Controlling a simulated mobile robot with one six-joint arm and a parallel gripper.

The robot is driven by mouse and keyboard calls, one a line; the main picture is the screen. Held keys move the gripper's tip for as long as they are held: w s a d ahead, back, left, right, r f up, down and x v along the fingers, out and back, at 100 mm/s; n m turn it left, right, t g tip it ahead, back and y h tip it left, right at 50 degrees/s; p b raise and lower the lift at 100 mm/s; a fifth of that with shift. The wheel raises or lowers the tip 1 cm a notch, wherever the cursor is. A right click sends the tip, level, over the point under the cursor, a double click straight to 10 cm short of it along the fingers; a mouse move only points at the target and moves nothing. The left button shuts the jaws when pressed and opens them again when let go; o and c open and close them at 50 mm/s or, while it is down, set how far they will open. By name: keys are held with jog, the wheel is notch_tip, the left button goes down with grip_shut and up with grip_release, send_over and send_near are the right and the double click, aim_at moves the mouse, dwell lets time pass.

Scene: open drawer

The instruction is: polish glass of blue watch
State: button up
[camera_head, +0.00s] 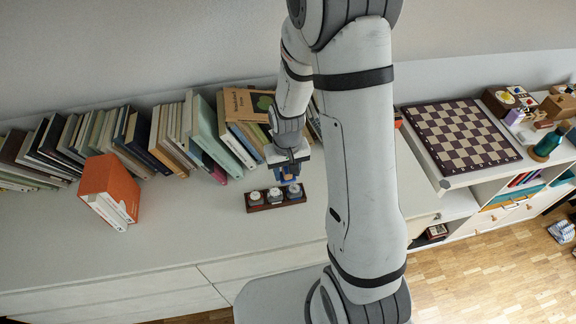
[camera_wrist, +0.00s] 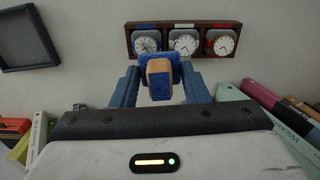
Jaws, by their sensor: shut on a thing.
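My gripper (camera_wrist: 165,88) is shut on a blue pad with a tan handle (camera_wrist: 160,80). The pad also shows blue under my gripper in the head view (camera_head: 288,174). A dark wooden rack (camera_wrist: 167,55) holds three round watches in a row. The watch by the blue label (camera_wrist: 146,42) is at the left in the wrist view. The white-labelled watch (camera_wrist: 186,43) is in the middle and the red-labelled one (camera_wrist: 222,43) at the right. The pad overlaps the lower edge of the rack between the left and middle watches; I cannot tell whether it touches.
The rack stands on a pale counter (camera_head: 180,235) with free room around it. A row of books (camera_head: 205,135) lines the wall behind my gripper. An orange book (camera_head: 110,190) stands at the left. A chessboard (camera_head: 463,135) lies on a shelf to the right.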

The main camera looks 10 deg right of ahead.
aim_at(292, 188)
notch_tip(292, 188, down, 6)
jog(key=b, duration=0.3)
jog(key=shift+d, duration=0.35)
jog(key=shift+c, duration=0.3)
jog(key=shift+d+f, duration=0.1)
jog(key=shift+d, duration=1.45)
jog(key=shift+d+r+p, duration=0.25)
jog(key=shift+p, duration=0.4)
jog(key=shift+a+f+b, duration=0.35)
jog(key=shift+a+b, duration=0.1)
jog(key=shift+a, duration=0.25)
jog(key=shift+a+r, duration=0.15)
jog(key=shift+a, duration=0.6)
jog(key=shift+w+a+r+p, duration=0.1)
jog(key=shift+a+r+p, duration=0.2)
jog(key=shift+r, duration=0.3)
jog(key=shift+a+r+p, duration=0.2)
jog(key=shift+a+r, duration=0.15)
jog(key=shift+r, duration=0.25)
jog(key=shift+r+p, duration=0.5)
jog(key=shift+r, duration=0.25)
jog(key=shift+r+p, duration=1.3)
jog(key=shift+r, duration=0.8)
jog(key=shift+f, duration=0.1)
